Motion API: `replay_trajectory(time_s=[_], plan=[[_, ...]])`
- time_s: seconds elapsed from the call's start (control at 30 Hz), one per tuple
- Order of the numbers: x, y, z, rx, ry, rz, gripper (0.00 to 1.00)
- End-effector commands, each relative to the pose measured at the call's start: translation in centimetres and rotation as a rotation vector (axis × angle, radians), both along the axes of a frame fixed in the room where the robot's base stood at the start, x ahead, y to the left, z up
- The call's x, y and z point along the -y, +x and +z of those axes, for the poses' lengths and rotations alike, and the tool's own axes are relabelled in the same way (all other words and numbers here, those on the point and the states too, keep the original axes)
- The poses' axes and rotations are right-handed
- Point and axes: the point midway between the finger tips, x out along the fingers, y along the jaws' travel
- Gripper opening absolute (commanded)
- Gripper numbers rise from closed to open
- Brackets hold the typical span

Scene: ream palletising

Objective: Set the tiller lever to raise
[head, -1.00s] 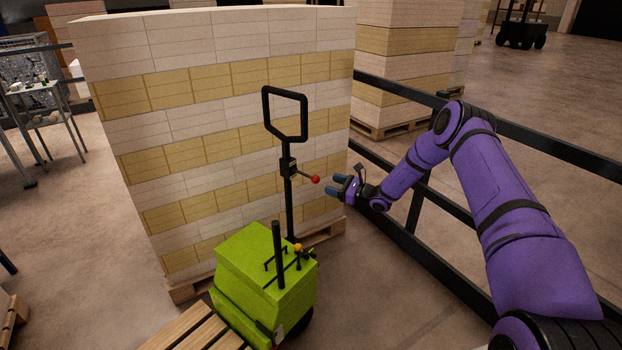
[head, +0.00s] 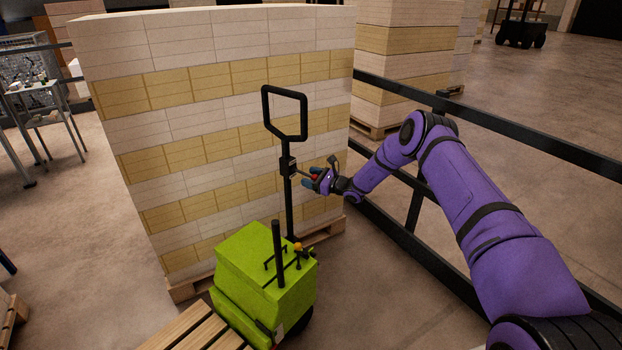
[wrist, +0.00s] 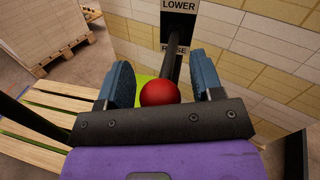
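The tiller (head: 288,200) is a black post with a loop handle, standing on the green truck. A small black box (head: 287,166) on the post carries the lever, which ends in a red ball knob (wrist: 160,92). In the wrist view the lever rod (wrist: 173,68) runs from a dark slot between a LOWER label (wrist: 179,6) above and a RAISE label below, which the rod partly covers. My gripper (head: 315,178) is at the lever's end. Its blue fingers stand open on either side of the knob, with gaps visible; no grip shows.
The green truck (head: 262,275) stands below the tiller, with a wooden pallet (head: 195,330) at its front left. A tall stack of reams (head: 215,120) is close behind the tiller. A black rail (head: 520,145) runs along the right, near my arm.

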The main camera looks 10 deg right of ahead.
Motion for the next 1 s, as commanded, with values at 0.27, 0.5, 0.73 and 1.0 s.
replay_trajectory(time_s=[0.27, 0.5, 0.73, 1.0], plan=[[0.0, 0.0, 0.0, 0.0, 0.0, 0.0, 0.0], [0.0, 0.0, -0.5, 0.026, 0.024, 0.002, 0.0], [-0.1, 0.1, -1.8, 0.128, 0.106, 0.0, 0.0], [-0.3, 0.3, -3.2, 0.201, 0.159, -0.001, 0.0]])
